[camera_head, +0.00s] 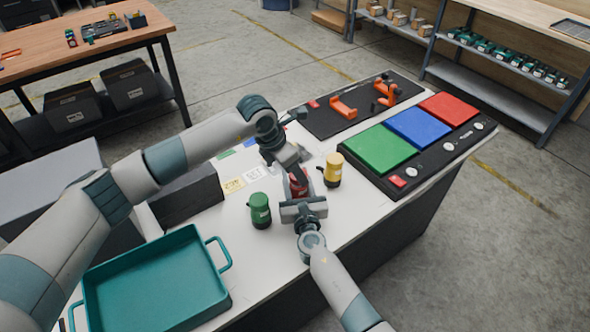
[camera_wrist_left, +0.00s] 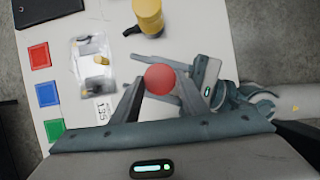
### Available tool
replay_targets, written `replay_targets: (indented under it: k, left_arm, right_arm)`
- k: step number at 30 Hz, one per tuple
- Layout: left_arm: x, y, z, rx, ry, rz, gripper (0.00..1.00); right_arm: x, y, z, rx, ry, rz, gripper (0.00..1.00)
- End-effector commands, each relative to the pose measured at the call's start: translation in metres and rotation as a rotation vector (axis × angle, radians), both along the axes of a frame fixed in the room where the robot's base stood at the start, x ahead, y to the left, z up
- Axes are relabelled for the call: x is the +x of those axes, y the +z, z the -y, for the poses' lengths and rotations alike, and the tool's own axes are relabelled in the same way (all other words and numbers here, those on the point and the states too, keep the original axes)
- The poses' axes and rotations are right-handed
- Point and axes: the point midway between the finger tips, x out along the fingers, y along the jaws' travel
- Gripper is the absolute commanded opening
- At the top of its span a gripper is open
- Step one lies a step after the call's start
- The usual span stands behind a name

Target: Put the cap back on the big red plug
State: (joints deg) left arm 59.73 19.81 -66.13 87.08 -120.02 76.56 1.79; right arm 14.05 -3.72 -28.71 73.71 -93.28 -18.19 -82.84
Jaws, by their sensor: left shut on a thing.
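The red plug (camera_head: 298,186) stands upright on the white table between a green one and a yellow one, partly hidden by both grippers. My left gripper (camera_head: 297,172) comes down over it from above. In the left wrist view a round red top, seemingly the red cap (camera_wrist_left: 160,79), sits between the left fingertips, which are shut on it. Whether the cap touches the plug is hidden. My right gripper (camera_head: 301,200) is low at the near side of the red plug. Its fingers are mostly hidden, so its grip on the plug is unclear.
A yellow plug (camera_head: 332,170) stands close on the right, a green one (camera_head: 260,210) on the left. A teal tray (camera_head: 155,285) lies front left. A black board with green, blue and red pads (camera_head: 418,127) is at right.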

Motion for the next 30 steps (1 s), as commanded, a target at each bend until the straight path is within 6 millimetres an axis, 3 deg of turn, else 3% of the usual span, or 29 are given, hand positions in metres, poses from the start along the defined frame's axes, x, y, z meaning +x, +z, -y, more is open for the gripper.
replay_targets:
  k: [30]
  left_arm:
    - [0.000, -0.012, 0.000, 0.001, 0.001, -0.001, 0.19]
  right_arm:
    - [-0.002, -0.005, 0.000, -0.002, 0.002, -0.007, 0.00]
